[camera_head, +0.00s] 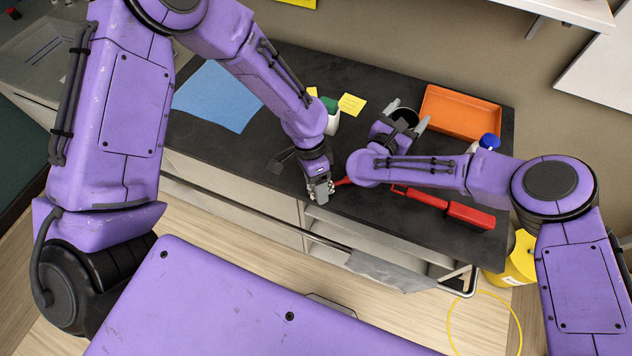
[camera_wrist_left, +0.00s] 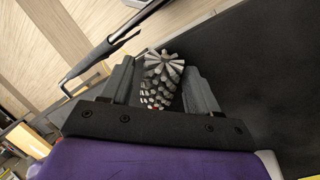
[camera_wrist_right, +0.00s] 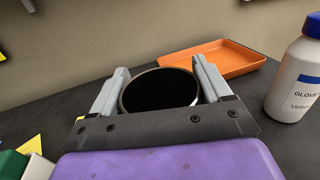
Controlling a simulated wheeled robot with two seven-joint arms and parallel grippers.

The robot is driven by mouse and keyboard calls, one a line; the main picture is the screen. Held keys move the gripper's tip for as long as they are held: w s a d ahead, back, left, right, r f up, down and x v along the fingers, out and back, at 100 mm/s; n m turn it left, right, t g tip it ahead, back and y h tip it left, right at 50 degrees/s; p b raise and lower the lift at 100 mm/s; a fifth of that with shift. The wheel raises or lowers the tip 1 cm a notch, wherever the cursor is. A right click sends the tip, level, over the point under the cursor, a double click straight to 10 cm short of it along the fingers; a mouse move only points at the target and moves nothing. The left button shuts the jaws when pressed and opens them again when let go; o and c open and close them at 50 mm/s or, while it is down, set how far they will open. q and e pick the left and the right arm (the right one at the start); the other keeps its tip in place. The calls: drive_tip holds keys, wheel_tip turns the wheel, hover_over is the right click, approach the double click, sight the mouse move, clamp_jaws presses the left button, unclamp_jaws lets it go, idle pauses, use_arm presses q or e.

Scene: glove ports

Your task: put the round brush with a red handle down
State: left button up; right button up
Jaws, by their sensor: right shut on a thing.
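The round brush with a red handle shows its grey bristle head (camera_wrist_left: 160,78) between the jaws of my left gripper (camera_wrist_left: 160,85) in the left wrist view. The jaws are apart, with a narrow gap beside the bristles. In the head view my left gripper (camera_head: 322,196) is at the dark counter's front edge. A red piece (camera_head: 344,181), seemingly the handle, shows just right of it, partly hidden by my right arm. I cannot tell whether the brush rests on the counter. My right gripper (camera_wrist_right: 160,88) is shut on a black round container (camera_wrist_right: 158,92), also in the head view (camera_head: 403,117).
A long red tool (camera_head: 445,207) lies along the counter front. An orange tray (camera_head: 460,112) and a white bottle with a blue cap (camera_wrist_right: 300,75) stand at the right. A blue sheet (camera_head: 217,97) lies left. A green-and-white object (camera_head: 331,115) stands behind my left gripper.

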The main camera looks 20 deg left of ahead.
idle(0.5)
use_arm(q)
drive_tip(key=v, duration=1.2)
use_arm(e)
drive_tip(key=o, duration=1.1)
drive_tip(key=shift+c, duration=0.2)
drive_tip(key=v, duration=1.2)
use_arm(q)
drive_tip(key=shift+d, duration=0.1)
use_arm(e)
drive_tip(key=shift+f, duration=0.1)
